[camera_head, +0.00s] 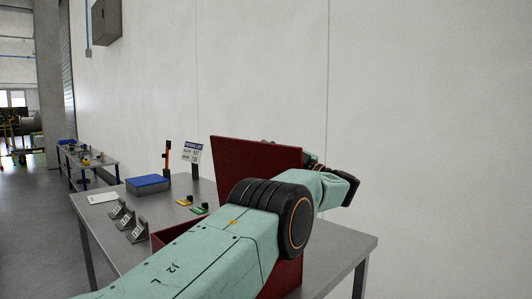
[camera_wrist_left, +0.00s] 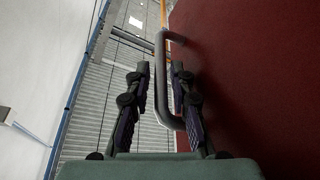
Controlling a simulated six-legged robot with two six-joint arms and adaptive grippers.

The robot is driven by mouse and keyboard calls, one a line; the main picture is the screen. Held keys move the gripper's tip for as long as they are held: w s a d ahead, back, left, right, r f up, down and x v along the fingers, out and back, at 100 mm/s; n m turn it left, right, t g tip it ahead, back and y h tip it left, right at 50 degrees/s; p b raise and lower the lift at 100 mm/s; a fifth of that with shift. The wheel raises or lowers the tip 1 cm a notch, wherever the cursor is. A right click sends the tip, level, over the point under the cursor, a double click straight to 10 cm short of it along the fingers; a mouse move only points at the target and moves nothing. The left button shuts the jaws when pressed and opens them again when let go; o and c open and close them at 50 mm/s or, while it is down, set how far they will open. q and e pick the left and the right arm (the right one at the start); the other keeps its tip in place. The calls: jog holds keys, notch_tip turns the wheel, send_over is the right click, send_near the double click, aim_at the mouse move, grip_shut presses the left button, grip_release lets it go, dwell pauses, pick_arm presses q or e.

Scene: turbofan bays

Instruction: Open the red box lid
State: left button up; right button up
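The red box (camera_head: 170,238) stands on the grey table, mostly hidden behind my left arm. Its red lid (camera_head: 255,155) stands up, roughly vertical. The lid's flat red face also fills the right of the left wrist view (camera_wrist_left: 255,75). A grey bar handle (camera_wrist_left: 161,60) is fixed to that face. My left arm reaches around the lid's right edge, and its gripper is largely hidden behind the lid in the head view. In the wrist view my left gripper (camera_wrist_left: 160,72) has its fingers apart, one each side of the handle, with visible gaps. My right gripper is not in view.
On the table (camera_head: 352,250) are a blue-topped box (camera_head: 148,184), several dark angled blocks (camera_head: 137,232), small yellow and green pieces and a sign (camera_head: 192,152). A pale wall rises behind. Another table (camera_head: 88,160) stands farther left, with open floor beside it.

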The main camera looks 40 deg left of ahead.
pick_arm(q)
jog(key=v, duration=0.7)
jog(key=shift+f, duration=0.15)
jog(key=shift+w+d, duration=0.15)
jog(key=shift+w, duration=0.05)
